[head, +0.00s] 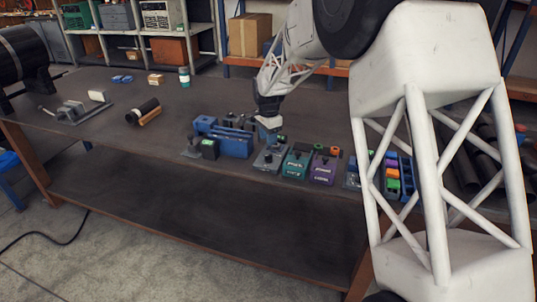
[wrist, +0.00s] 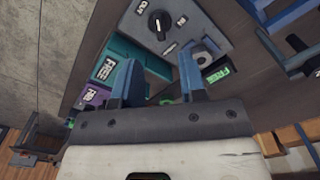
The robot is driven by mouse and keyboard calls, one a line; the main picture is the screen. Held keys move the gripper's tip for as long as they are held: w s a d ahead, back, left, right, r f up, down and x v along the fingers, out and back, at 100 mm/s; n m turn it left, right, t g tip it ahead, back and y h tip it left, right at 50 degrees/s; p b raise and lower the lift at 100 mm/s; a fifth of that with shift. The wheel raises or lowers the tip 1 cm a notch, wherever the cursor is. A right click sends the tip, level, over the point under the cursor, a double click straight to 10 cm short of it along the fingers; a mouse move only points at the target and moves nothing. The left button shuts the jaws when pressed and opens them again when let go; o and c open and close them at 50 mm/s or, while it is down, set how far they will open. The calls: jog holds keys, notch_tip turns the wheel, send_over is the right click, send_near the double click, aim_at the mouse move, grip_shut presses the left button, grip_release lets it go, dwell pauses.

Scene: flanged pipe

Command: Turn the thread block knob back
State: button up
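A grey block with a round black knob (wrist: 158,22) shows at the top of the wrist view. The knob has a white pointer line and printed labels beside it, one reading OUT. The grey block (head: 268,160) also shows on the bench in the head view, below my gripper (head: 268,120). In the wrist view, my gripper (wrist: 158,60) has its two blue fingers spread apart with nothing between them. The knob lies beyond the fingertips and apart from them. I cannot tell for sure from its labels whether this grey block is the thread block.
A teal block (head: 296,164) and a purple block (head: 323,169) stand close on the right of the grey block. A blue fixture (head: 236,146) stands to its left. Colored parts in bins (head: 392,180) are further right. The bench's left middle is mostly clear.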

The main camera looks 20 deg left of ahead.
aim_at(268, 155)
jog(key=shift+f, duration=3.85)
grip_shut()
